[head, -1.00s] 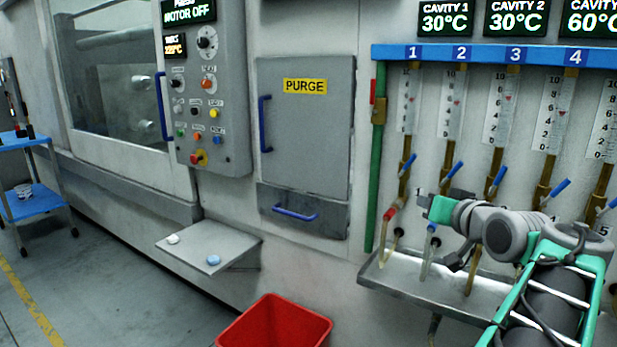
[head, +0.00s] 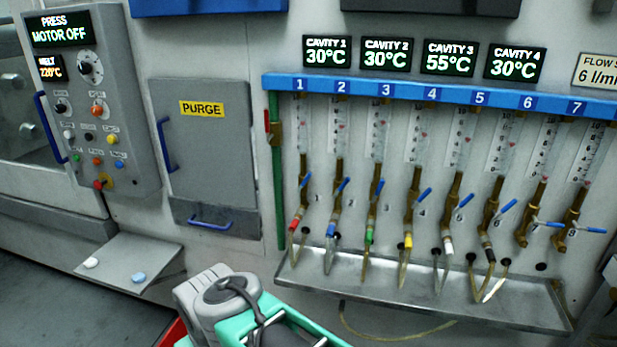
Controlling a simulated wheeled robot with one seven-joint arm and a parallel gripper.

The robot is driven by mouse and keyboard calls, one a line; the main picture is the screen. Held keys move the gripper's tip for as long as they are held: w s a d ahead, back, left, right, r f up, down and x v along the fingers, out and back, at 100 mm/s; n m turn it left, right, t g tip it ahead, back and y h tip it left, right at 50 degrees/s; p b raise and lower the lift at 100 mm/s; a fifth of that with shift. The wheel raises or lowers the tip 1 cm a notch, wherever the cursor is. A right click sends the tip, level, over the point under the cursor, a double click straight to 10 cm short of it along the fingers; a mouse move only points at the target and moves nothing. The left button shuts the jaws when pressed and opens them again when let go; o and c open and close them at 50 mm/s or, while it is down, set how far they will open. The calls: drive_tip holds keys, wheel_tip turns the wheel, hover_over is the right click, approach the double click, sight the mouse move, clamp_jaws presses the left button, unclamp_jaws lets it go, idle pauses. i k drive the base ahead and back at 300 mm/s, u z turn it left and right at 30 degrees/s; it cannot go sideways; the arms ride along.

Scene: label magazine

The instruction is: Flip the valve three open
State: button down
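Valve three (head: 376,192) is the third brass valve from the left, below the number 3 on the blue rail (head: 410,94). Its small blue lever (head: 383,189) tilts up to the right, roughly in line with the slanting brass body. A green-collared hose (head: 368,245) hangs under it. The levers of valves one, two and four tilt much the same way. My arm shows at the bottom centre, left of the drip tray, with its grey joint and green link well below the valves. The end with my gripper is not in view.
A metal drip tray (head: 420,300) runs under the hoses. A green pipe (head: 277,190) with a red lever stands left of valve one. The two rightmost levers lie nearly level. The cavity 3 display (head: 449,58) reads 55°C, the others 30°C. A small shelf (head: 125,265) juts out lower left.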

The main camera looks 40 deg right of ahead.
sight(380, 184)
drive_tip(key=u, duration=0.65)
drive_tip(key=k, duration=0.95)
drive_tip(key=z, duration=0.9)
drive_tip(key=i, duration=0.5)
